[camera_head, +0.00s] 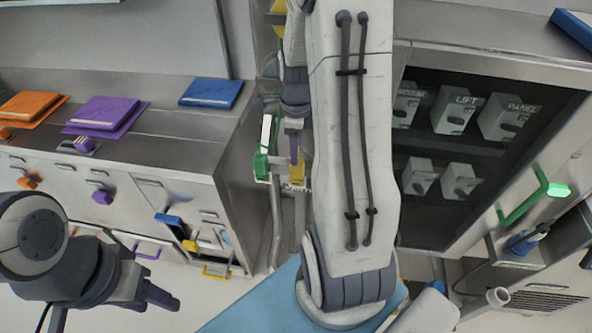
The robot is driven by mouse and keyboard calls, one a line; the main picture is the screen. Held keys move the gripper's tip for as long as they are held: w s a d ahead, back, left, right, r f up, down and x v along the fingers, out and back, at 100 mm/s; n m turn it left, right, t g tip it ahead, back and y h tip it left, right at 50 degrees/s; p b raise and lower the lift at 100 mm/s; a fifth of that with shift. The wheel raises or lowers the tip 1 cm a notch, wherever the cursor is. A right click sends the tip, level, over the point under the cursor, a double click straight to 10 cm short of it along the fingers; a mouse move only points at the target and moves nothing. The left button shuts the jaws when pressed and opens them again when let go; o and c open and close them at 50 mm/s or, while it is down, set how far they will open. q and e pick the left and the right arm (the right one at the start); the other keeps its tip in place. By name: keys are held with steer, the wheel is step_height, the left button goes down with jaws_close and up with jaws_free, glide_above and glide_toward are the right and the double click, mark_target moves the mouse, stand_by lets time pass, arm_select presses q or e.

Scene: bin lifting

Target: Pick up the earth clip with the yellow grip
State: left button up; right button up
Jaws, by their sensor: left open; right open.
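What looks like the clip with the yellow grip (298,172) hangs beside a green-gripped one (261,164) on a narrow upright stand between the two cabinets. My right gripper (294,143) points down right at the yellow grip, its fingers at or just above it. It is open; whether the fingers straddle the grip is too small to tell. My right arm crosses the middle of the view and hides what lies behind it. My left gripper (162,295) is low at the left, in front of the drawers, open and empty, far from the clips.
A drawer cabinet (150,145) at the left bears orange, purple and blue folders (211,93). A dark open cabinet (440,150) at the right holds labelled grey blocks, with a green handle (525,205) on its front. A blue surface (255,302) lies below my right arm.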

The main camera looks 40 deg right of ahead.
mark_target(297, 170)
step_height(297, 170, down, 8)
steer(key=shift+s+d+f+p, duration=0.1)
steer(key=shift+f+p, duration=0.05)
steer(key=shift+p, duration=0.2)
jaws_close()
